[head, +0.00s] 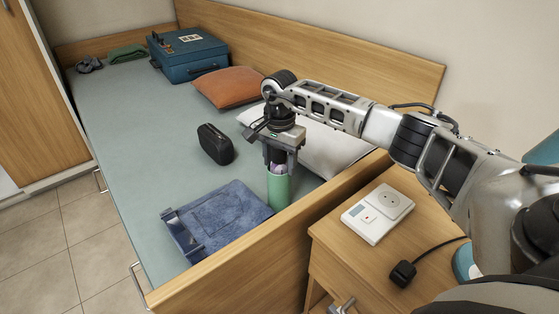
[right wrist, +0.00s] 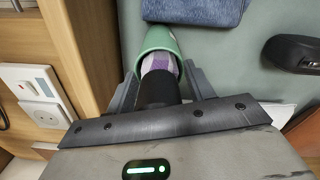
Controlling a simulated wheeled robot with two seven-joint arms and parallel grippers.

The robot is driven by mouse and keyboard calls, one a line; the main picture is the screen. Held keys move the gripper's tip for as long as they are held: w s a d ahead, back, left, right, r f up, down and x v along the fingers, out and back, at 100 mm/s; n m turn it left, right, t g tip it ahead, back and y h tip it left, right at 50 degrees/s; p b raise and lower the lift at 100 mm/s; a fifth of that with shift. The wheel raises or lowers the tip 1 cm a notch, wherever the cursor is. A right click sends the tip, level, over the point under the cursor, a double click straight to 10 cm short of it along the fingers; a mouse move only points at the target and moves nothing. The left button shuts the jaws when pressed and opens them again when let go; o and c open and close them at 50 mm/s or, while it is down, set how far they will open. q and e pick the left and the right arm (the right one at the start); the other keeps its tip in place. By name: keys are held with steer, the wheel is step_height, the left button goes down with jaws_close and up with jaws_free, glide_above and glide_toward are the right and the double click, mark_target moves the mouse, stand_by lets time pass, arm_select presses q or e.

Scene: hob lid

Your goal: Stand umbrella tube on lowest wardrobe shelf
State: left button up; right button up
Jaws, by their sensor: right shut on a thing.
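The umbrella tube (head: 279,187) is a green cylinder with a purple-and-white folded part and a black top end showing from it. It stands about upright at the bed's near right side, close to the bed's wooden side. My right gripper (head: 281,157) is above it, pointing down, shut on its upper end. In the right wrist view the green tube (right wrist: 155,40) extends out beyond the fingers, which lie either side of the black end (right wrist: 158,89). Whether its base touches the bed cannot be told. A wooden wardrobe (head: 38,90) shows at the far left; its lowest shelf is not clearly visible. My left gripper is not in view.
On the bed (head: 130,135) lie folded jeans (head: 218,216), a black case (head: 215,144), an orange cushion (head: 228,87), a white pillow (head: 325,148) and a blue suitcase (head: 188,56). A nightstand (head: 335,237) holds a white socket panel (head: 378,213). Tiled floor is clear at left.

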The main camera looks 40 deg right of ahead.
steer(key=o, duration=0.8)
steer(key=shift+f, duration=0.15)
steer(key=o, duration=0.4)
steer(key=shift+o, duration=0.2)
